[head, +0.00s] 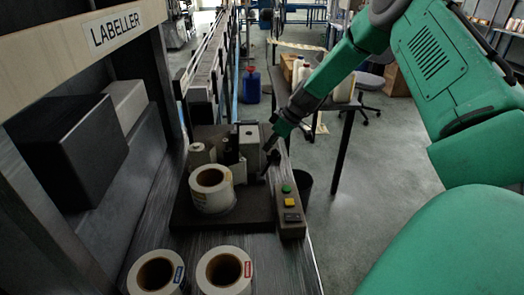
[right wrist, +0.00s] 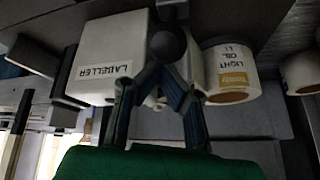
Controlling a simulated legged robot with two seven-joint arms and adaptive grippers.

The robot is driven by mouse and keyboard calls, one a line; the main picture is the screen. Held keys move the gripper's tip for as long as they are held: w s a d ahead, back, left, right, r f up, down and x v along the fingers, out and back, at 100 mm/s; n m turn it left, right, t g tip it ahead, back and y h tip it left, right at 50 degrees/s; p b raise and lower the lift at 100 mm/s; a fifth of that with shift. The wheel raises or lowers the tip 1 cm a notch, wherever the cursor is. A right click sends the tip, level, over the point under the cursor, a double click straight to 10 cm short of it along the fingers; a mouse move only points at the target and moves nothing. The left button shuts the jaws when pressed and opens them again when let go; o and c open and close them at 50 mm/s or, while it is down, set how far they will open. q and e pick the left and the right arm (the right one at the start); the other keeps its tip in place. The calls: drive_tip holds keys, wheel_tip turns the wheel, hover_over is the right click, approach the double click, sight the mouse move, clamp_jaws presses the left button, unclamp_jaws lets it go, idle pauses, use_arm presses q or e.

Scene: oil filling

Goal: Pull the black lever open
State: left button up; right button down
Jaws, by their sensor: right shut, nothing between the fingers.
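The labeller (head: 249,146) stands on a dark base in the head view, and its white box with the word LABELLER shows in the right wrist view (right wrist: 108,45). A dark round knob (right wrist: 168,45), which looks like the end of the black lever, shows beside the box, just beyond my fingertips. My right gripper (head: 267,150) is at the right side of the labeller. In the right wrist view its fingers (right wrist: 158,72) come together at the tips with nothing between them. I cannot tell whether they touch the knob. My left gripper is not in view.
A label roll (head: 211,188) stands on the dark base in front of the labeller. Two more rolls (head: 155,272) (head: 224,270) stand nearer. A panel with green, yellow and dark buttons (head: 289,202) is at the right edge. A table with bottles (head: 345,90) stands behind my right arm.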

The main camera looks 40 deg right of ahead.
drive_tip(key=shift+s+d+f, duration=0.1)
drive_tip(key=shift+s+d, duration=0.1)
drive_tip(key=shift+s+d, duration=0.1)
drive_tip(key=shift+d, duration=0.15)
idle(0.5)
